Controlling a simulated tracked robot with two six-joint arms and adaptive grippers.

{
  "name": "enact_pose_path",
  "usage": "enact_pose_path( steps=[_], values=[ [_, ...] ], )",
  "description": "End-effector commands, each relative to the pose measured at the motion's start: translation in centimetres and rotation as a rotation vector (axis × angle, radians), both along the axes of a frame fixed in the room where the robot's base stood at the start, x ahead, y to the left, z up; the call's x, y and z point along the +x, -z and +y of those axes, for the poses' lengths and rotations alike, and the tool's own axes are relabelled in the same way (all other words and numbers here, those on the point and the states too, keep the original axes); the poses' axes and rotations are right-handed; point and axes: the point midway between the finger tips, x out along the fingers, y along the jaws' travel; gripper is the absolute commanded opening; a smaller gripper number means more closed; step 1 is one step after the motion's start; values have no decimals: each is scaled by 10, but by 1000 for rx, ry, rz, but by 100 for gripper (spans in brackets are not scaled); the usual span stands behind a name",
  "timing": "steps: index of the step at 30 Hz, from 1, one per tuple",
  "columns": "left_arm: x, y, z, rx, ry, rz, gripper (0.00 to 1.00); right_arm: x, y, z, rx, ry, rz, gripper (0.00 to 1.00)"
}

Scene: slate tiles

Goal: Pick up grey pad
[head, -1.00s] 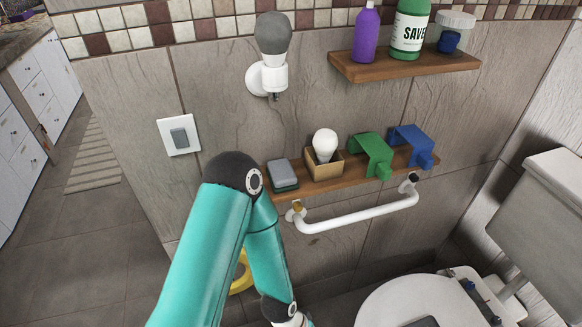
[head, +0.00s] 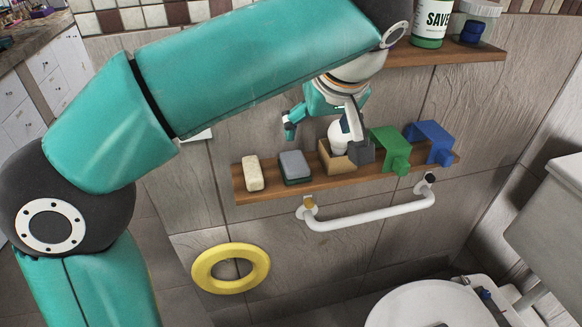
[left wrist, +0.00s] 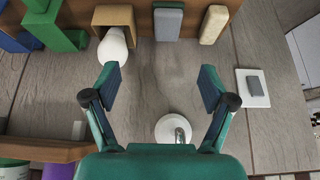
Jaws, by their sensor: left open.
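The grey pad (head: 295,164), a grey block with a dark green underside, lies on the lower wooden shelf between a cream bar and a small box with a white bulb. It also shows in the left wrist view (left wrist: 168,22) at the top, ahead of the fingers and apart from them. My left gripper (head: 326,136) is open and empty, above the shelf near the pad and the bulb. In the left wrist view its two fingers (left wrist: 158,77) are spread wide with bare wall between them. My right gripper is not in view.
The lower shelf (head: 243,191) also holds the cream bar (head: 252,172), the box (head: 335,163) with the bulb (head: 338,137), and green (head: 388,145) and blue (head: 433,138) pieces. A white rail (head: 370,216) runs below; a yellow ring (head: 202,272) is lower left. Bottles stand above.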

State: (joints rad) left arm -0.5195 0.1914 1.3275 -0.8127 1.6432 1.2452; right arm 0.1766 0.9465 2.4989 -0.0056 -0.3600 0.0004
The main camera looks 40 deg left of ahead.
Motion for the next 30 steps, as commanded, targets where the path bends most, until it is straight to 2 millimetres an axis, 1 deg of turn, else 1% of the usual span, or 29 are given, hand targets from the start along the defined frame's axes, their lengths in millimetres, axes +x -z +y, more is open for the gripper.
enact_pose_path(
  steps=[2,5,12,15,19,25,30],
  values=[
    [-2,2,6,1,-21,-5,83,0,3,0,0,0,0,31],
    [2,15,12,2,-26,-3,83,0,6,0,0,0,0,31],
    [19,60,32,2,-24,0,83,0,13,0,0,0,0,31],
    [25,76,39,1,-22,0,83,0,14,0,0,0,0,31],
    [31,90,45,1,-20,-2,83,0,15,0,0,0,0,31],
    [34,98,50,0,-20,-3,83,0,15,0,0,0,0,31],
    [39,113,65,1,-22,-1,83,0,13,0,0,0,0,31]
  ],
)
